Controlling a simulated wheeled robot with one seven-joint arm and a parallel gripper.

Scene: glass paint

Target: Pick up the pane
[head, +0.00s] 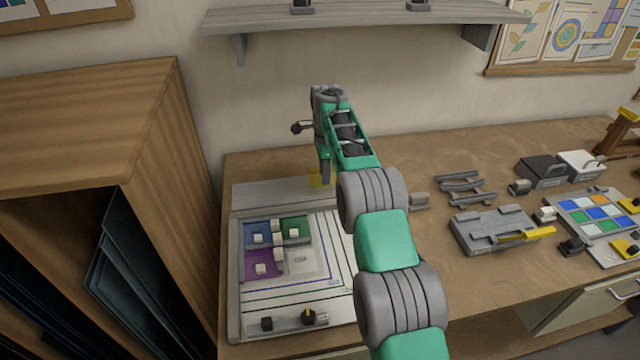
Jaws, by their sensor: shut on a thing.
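A wooden cabinet (90,120) stands close at the left. A shelf (360,22) hangs above the bench (420,150). Grey blocks, a grey fixture (490,232) and a tray of coloured squares (590,240) occupy the right side. My arm hides the board's right part.

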